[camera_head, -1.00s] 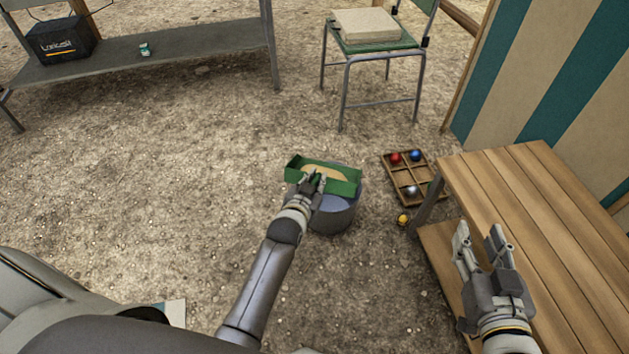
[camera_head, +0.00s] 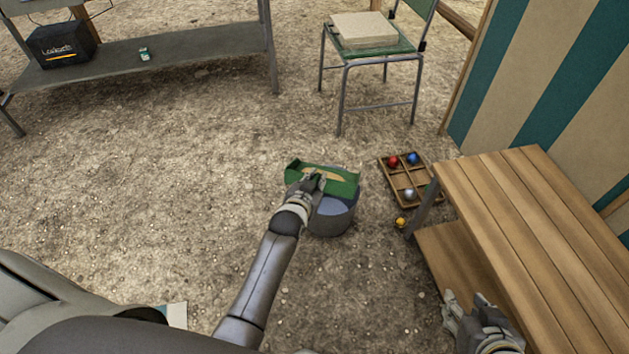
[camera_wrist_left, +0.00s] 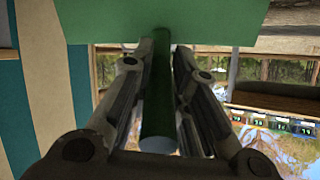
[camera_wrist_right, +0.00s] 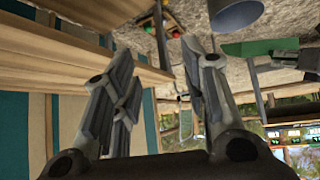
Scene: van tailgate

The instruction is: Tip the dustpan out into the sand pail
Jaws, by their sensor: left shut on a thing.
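The green dustpan (camera_head: 340,186) is held over the grey sand pail (camera_head: 336,222) in the head view, with tan sand (camera_head: 322,172) in it. The pan covers the pail's far part; the near part of its opening shows. My left gripper (camera_head: 311,182) is shut on the dustpan's handle. In the left wrist view the green handle (camera_wrist_left: 159,90) runs between the fingers to the pan (camera_wrist_left: 160,22). My right gripper (camera_head: 466,302) is open and empty beside the wooden bench. The right wrist view shows its fingers (camera_wrist_right: 160,85) apart, with the pail (camera_wrist_right: 236,14) and dustpan (camera_wrist_right: 250,48) beyond.
A wooden bench (camera_head: 530,220) with a lower shelf stands at the right. A compartment tray (camera_head: 392,174) with coloured balls lies right of the pail, a yellow ball (camera_head: 400,222) near it. A chair (camera_head: 378,50) and a grey table (camera_head: 180,45) stand farther back.

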